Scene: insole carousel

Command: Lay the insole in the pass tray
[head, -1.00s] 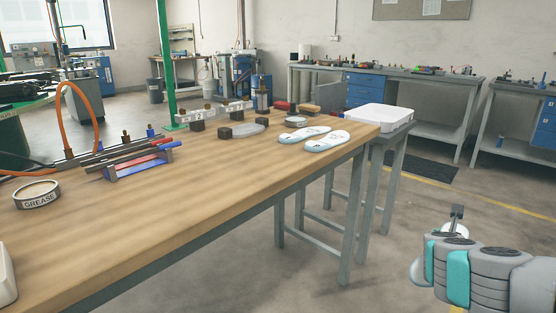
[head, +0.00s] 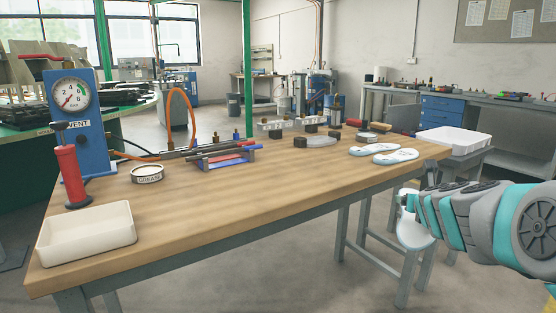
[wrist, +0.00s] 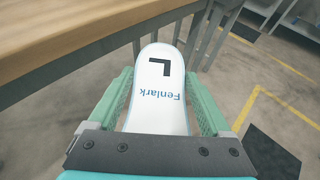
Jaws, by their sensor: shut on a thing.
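My gripper (wrist: 159,80) is shut on a white insole (wrist: 160,93), marked "L" and "Fenlark", with its rounded end pointing away from the wrist. In the head view the held insole (head: 414,236) hangs off the right front edge of the wooden bench, and my gripper (head: 408,200) partly covers it. A cream tray (head: 87,250) sits at the bench's left front corner and looks empty. A white tray (head: 454,137) stands beyond the bench's right end. I see no label telling which is the pass tray.
Two white insoles (head: 394,155) lie at the bench's right end. A red pump (head: 70,170), a blue gauge box (head: 75,120), a grease tin (head: 148,173) and a rack of bars (head: 222,156) stand at left and back. The bench's front middle (head: 230,205) is clear.

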